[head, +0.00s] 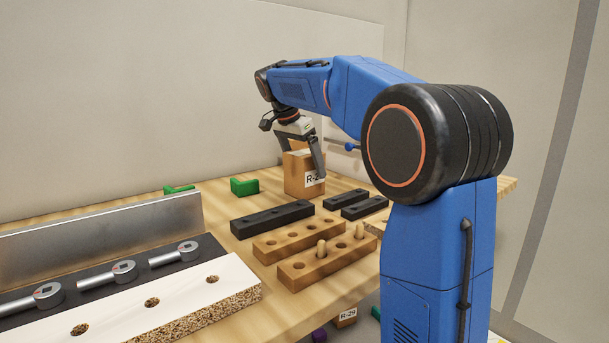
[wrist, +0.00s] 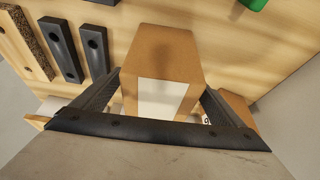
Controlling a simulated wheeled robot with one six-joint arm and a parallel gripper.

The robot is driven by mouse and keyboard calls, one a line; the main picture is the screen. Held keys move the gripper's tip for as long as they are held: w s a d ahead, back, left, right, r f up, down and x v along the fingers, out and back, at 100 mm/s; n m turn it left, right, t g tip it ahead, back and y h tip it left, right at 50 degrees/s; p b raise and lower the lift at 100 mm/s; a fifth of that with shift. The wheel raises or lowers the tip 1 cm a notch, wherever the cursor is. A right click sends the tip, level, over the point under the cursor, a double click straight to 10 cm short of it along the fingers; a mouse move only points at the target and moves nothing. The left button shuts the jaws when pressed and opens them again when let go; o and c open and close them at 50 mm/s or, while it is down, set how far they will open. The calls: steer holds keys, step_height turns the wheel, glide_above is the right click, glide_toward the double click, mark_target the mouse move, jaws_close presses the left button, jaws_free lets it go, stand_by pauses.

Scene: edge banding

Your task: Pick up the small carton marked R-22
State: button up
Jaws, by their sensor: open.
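A small brown carton (head: 300,178) stands upright on the wooden bench in the head view. My gripper (head: 303,162) is open and lowered around the top of the carton, one finger on each side. In the wrist view my gripper (wrist: 160,88) shows both fingers flanking the carton; whether they touch it I cannot tell.
Dark drilled blocks (head: 272,219) and wooden drilled blocks (head: 325,262) lie in front of the carton. A green block (head: 244,187) lies to its left. Digital gauges (head: 122,272) and a white-faced chipboard panel (head: 180,302) are at lower left. A carton marked R-29 (head: 345,317) is below the bench.

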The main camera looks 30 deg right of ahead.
steer(key=shift+x, duration=1.6)
steer(key=shift+d, duration=0.1)
steer(key=c, duration=1.4)
steer(key=shift+r, duration=0.1)
